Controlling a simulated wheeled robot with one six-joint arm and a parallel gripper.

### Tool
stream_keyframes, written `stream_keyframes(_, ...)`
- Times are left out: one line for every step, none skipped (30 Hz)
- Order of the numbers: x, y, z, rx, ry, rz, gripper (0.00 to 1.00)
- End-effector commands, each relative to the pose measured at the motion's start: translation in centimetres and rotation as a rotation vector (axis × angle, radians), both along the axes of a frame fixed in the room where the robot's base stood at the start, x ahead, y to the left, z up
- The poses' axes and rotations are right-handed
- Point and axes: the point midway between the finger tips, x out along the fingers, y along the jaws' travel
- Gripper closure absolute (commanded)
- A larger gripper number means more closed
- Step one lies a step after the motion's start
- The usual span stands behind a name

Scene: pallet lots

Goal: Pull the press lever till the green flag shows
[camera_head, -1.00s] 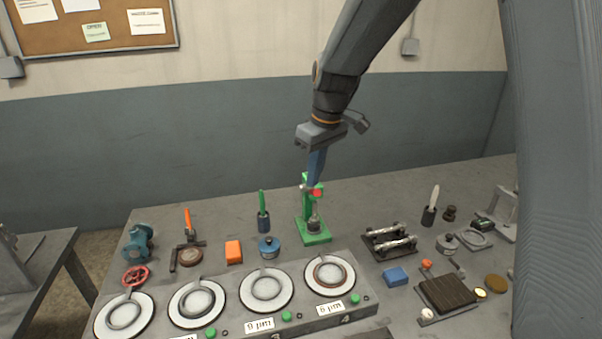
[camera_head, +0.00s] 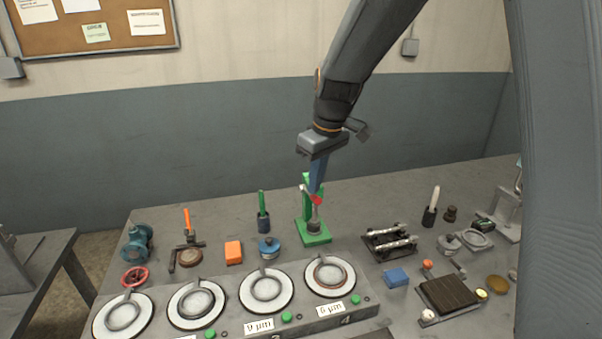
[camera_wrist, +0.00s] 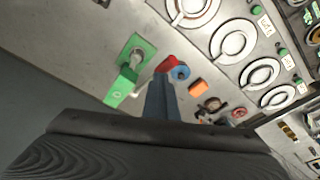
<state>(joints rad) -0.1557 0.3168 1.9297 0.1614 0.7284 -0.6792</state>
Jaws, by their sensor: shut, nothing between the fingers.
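The green press (camera_head: 309,208) stands on the bench at the middle, with its green base (camera_head: 313,239) and column upright. Its lever ends in a red knob (camera_head: 316,200) at the front of the column. My gripper (camera_head: 316,188) points down with its blue fingers shut and empty, right at the lever by the knob; whether they touch cannot be told. In the wrist view the press (camera_wrist: 126,75) lies left of my blue fingers (camera_wrist: 161,95), and the red knob (camera_wrist: 167,64) shows just past their tips. I see no separate green flag that I can tell from the green press body.
A row of round lapping plates (camera_head: 265,288) with green buttons stands in front of the press. A blue-lidded pot (camera_head: 269,247) and a green-handled brush (camera_head: 263,212) stand to its left. A black rack with metal rollers (camera_head: 389,241) stands to its right.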

Motion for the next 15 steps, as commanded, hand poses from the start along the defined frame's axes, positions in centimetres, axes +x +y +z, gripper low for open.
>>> stream_keyframes(-0.38, -0.09, -0.51, -0.001, 0.009, 0.0, 1.0)
stream_keyframes(-0.45, -0.12, -0.66, -0.002, 0.01, 0.0, 1.0)
stream_keyframes(-0.58, -0.15, -0.88, -0.002, 0.01, 0.0, 1.0)
stream_keyframes(-0.69, -0.17, -1.06, -0.002, 0.012, 0.0, 1.0)
stream_keyframes(-0.75, -0.18, -1.14, -0.002, 0.012, 0.0, 1.0)
stream_keyframes(-0.76, -0.19, -1.11, -0.003, 0.014, 0.0, 1.0)
stream_keyframes(-0.79, -0.21, -1.15, -0.003, 0.015, -0.001, 1.0)
stream_keyframes(-0.82, -0.22, -1.19, -0.003, 0.016, 0.0, 1.0)
stream_keyframes(-0.85, -0.23, -1.24, -0.004, 0.017, 0.0, 1.0)
stream_keyframes(-0.86, -0.24, -1.26, -0.003, 0.017, 0.0, 1.0)
stream_keyframes(-0.86, -0.24, -1.28, -0.004, 0.018, 0.0, 1.0)
stream_keyframes(-0.87, -0.25, -1.3, -0.004, 0.018, 0.0, 1.0)
stream_keyframes(-0.88, -0.26, -1.33, -0.004, 0.019, 0.0, 1.0)
stream_keyframes(-0.89, -0.27, -1.35, -0.004, 0.019, 0.0, 1.0)
stream_keyframes(-0.92, -0.28, -1.37, -0.004, 0.02, 0.0, 1.0)
